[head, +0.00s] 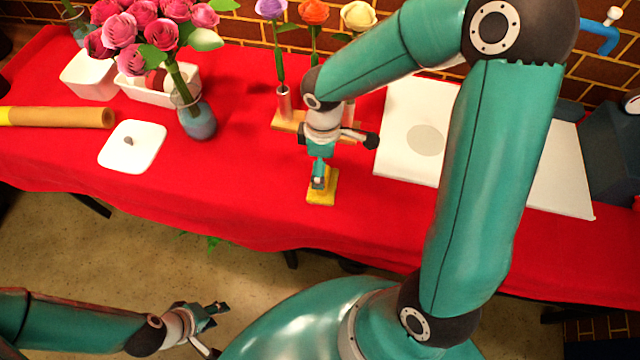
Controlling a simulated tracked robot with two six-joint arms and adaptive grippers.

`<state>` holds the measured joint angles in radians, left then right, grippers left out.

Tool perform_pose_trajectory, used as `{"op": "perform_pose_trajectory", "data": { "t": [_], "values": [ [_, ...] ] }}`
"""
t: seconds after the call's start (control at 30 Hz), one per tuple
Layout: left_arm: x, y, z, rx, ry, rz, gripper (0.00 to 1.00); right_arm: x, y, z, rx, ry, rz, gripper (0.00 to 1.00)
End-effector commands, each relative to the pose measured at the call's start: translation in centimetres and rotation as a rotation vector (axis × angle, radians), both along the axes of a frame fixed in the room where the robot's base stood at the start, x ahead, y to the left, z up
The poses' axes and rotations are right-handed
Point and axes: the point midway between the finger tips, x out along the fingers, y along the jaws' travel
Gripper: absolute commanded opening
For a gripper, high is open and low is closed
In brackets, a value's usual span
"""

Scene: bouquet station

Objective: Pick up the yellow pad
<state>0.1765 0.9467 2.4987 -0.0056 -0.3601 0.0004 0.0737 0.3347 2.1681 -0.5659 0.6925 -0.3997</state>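The yellow pad (328,195) lies flat on the red tablecloth near the table's front edge, in the middle of the head view. My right gripper (318,182) points down at the pad's left part and hides some of it. I cannot tell if its fingers touch the pad or are closed on it. My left gripper (218,329) is at the lower left, in front of the table and away from the pad. Its fingers are spread apart with nothing between them.
Behind my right gripper a wooden stand (288,121) holds single flowers. To the left are a vase (197,122) of pink roses, a white lid (132,147), white boxes (90,78) and a brown roll (70,117). A white sheet (408,110) lies to the right.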

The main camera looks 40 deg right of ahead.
Motion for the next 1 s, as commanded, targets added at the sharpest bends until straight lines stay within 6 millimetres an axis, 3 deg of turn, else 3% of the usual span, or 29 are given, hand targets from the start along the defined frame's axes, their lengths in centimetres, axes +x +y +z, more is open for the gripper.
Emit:
{"op": "perform_pose_trajectory", "data": {
  "t": [0.4,0.7,1.0],
  "values": [
    [0.0,0.0,-0.2,0.0,0.0,0.0,0.4,-0.3,0.5,-4.9,0.001,0.004,0.0,1.0],
    [0.0,0.0,-0.2,0.0,0.0,0.0,0.4,-0.3,0.5,-5.2,0.001,0.001,-0.001,0.98],
    [0.0,0.0,-0.2,0.0,0.0,0.0,0.4,-0.3,0.5,-5.2,0.001,0.001,-0.001,0.48]
  ]
}}
